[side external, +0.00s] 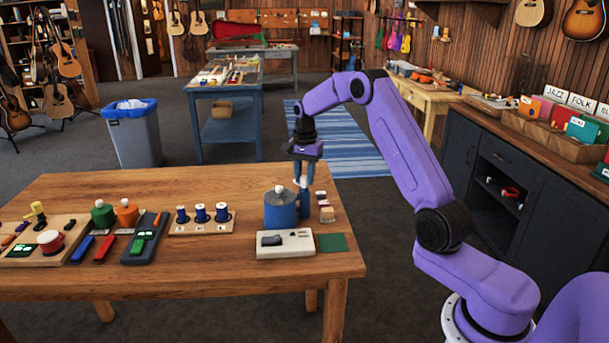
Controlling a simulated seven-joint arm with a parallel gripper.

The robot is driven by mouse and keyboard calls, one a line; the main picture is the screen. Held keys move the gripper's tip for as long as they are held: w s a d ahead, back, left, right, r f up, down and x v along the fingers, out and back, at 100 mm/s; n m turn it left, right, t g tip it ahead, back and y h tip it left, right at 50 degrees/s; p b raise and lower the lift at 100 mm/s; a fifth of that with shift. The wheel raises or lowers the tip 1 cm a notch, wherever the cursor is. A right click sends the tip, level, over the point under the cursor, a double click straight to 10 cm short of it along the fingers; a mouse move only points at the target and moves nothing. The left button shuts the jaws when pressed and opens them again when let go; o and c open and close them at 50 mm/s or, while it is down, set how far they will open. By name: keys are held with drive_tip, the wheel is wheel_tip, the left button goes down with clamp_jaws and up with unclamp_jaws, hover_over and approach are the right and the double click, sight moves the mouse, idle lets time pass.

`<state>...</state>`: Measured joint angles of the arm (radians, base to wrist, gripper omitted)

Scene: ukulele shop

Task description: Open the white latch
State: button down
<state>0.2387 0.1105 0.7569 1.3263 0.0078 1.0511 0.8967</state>
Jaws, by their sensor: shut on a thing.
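My gripper (304,182) points down over the right end of the wooden table, its blue fingers shut on a small white piece (303,183). That piece is at the top of a narrow blue object (304,203), just right of a blue round canister (280,211) with a white knob on top. I cannot tell whether the white piece is the latch, or whether it is fixed to the blue object. A white box (292,243) with a dark grey part on its top lies in front of the canister.
The wooden table (200,268) also holds a spool rack (202,223), a dark tray with a green piece (144,240), green and orange canisters (127,213) and a board of coloured parts at left.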

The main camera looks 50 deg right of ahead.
sight(305, 176)
drive_tip(key=shift+r, duration=0.1)
idle(0.4)
drive_tip(key=c, duration=0.8)
unclamp_jaws()
wheel_tip(305, 176, up, 17)
drive_tip(key=shift+r, duration=0.15)
